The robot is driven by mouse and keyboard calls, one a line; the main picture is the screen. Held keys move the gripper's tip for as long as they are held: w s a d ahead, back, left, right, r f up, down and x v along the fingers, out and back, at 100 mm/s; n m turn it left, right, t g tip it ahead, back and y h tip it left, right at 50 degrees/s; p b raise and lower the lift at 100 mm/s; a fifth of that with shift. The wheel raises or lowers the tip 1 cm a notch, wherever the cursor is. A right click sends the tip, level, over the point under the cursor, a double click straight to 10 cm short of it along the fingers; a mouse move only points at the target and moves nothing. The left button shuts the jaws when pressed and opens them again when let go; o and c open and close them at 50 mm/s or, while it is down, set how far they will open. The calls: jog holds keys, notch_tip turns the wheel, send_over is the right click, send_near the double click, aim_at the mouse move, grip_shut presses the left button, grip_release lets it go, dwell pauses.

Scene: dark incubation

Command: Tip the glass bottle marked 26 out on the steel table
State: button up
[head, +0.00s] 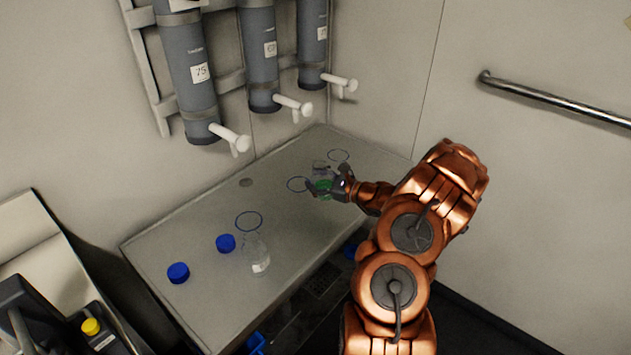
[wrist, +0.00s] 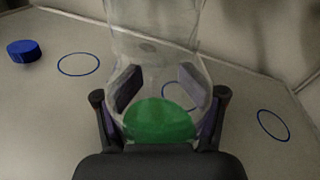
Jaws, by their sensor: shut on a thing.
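My gripper (head: 326,188) is at the far right part of the steel table (head: 200,232), shut around a clear glass bottle (head: 320,168). In the wrist view the bottle (wrist: 150,50) stands between the two finger pads, upright as far as I can tell, with green content at its bottom. No number is readable on it. A second clear glass bottle (head: 258,255) stands nearer on the table with a little pale content; its mark is not readable either. I cannot tell whether the held bottle touches the table.
Blue rings mark the table, one (head: 249,221) near the second bottle and one (head: 338,155) at the back. Two blue caps (head: 178,273) (head: 225,243) lie at the left. Grey cylinders (head: 190,75) with white taps hang above the back edge.

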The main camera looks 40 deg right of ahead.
jog(key=shift+s+a+f+n+b, duration=0.1)
jog(key=shift+a+f+n+b, duration=0.15)
jog(key=shift+f+n+b, duration=0.75)
jog(key=b, duration=0.3)
jog(key=shift+a+n, duration=0.3)
jog(key=shift+a, duration=0.05)
jog(key=shift+d+r, duration=0.1)
jog(key=shift+r, duration=0.15)
jog(key=shift+d+b, duration=0.1)
jog(key=shift+b, duration=0.25)
jog(key=shift+d+r+n+h+b, duration=0.4)
jog(key=shift+n+b, duration=0.5)
jog(key=shift+b, duration=0.2)
jog(key=shift+d+b, duration=0.15)
jog(key=shift+b, duration=0.3)
